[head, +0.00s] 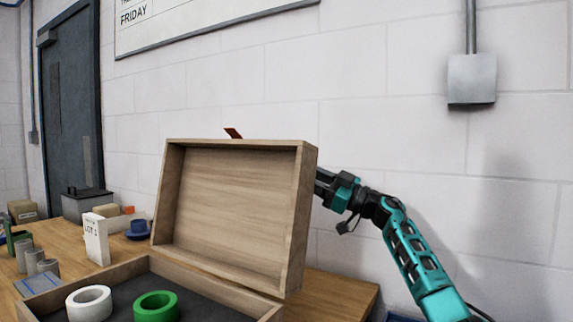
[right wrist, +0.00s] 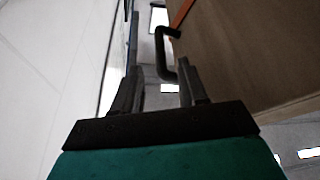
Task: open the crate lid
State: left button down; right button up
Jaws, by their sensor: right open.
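The wooden crate (head: 218,283) stands on the table, and its lid (head: 235,205) is raised, tilted back with its inside facing me. My right gripper (head: 322,186) is behind the lid's right edge, its tips partly hidden by the lid. In the right wrist view, my right gripper (right wrist: 160,85) is open, the lid (right wrist: 250,50) is to the right, and a black bent handle (right wrist: 165,55) shows between and beyond the fingers. Contact cannot be told. An orange-brown strap (head: 233,133) sticks up above the lid's top edge. My left gripper is not in view.
A white tape roll (head: 75,304) and a green tape roll (head: 142,308) are in the crate. A white lot card (head: 97,240), blue cup (head: 138,228) and grey cylinders (head: 34,262) stand left of it. The wall is close behind; bare table (head: 335,290) shows at right.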

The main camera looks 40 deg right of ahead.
aim_at(287, 166)
jog(key=x, duration=0.5)
jog(key=shift+r+p, duration=0.1)
jog(key=shift+p, duration=0.25)
jog(key=shift+x, duration=0.85)
jog(key=shift+c, duration=0.4)
grip_shut()
